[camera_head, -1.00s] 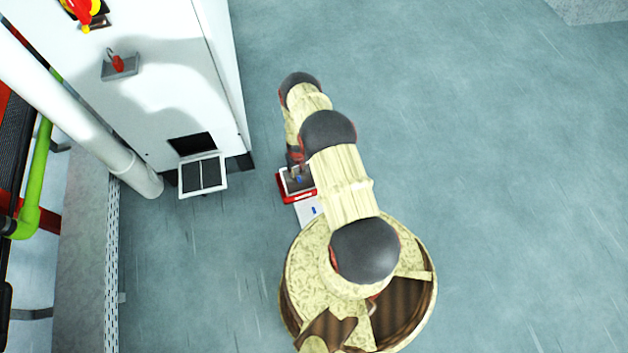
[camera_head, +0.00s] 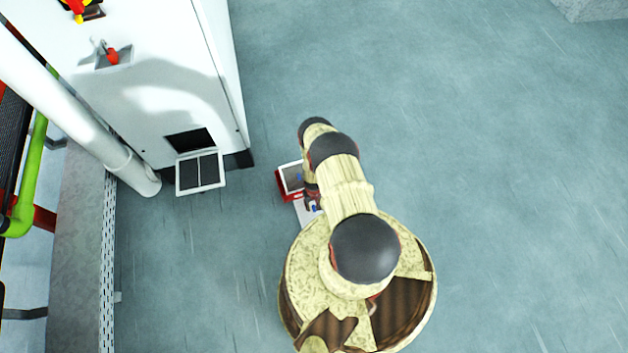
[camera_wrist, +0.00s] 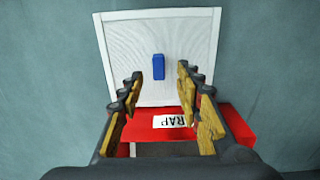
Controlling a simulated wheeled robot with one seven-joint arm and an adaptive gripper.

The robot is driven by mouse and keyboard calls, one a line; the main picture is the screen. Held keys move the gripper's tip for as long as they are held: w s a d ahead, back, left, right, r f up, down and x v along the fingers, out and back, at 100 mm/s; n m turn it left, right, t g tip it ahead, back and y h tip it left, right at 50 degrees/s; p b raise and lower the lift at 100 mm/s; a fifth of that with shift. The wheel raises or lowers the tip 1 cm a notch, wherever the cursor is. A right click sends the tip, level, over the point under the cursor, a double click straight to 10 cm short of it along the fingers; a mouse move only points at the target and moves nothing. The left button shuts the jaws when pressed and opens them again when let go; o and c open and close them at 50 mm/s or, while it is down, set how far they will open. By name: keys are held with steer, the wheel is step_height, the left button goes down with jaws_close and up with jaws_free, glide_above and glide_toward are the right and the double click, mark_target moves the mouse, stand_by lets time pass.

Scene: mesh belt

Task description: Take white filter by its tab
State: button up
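The white filter (camera_wrist: 190,45) lies flat with its white frame and pale mesh facing up, a blue tab (camera_wrist: 158,66) standing at its middle. In the head view the white filter (camera_head: 302,213) shows only in part beside my base, the rest hidden by my arm. My gripper (camera_wrist: 160,74) is open and empty above the filter. Its fingers are on either side of the blue tab, with clear gaps to both, and nothing is held. In the head view my gripper (camera_head: 312,203) is largely covered by my arm.
A red tray (camera_wrist: 150,122) with a label ending in "RAP" borders the white filter. In the head view this red tray (camera_head: 282,187) holds a grey, white-framed panel. A white cabinet (camera_head: 180,90) with an open lower slot and lowered flap (camera_head: 201,173) stands left. The floor right is clear.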

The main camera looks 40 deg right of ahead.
mark_target(314, 207)
step_height(314, 207, down, 3)
steer(key=shift+s+f+b, duration=0.1)
steer(key=shift+b, duration=0.65)
steer(key=c, duration=0.3)
jaws_close()
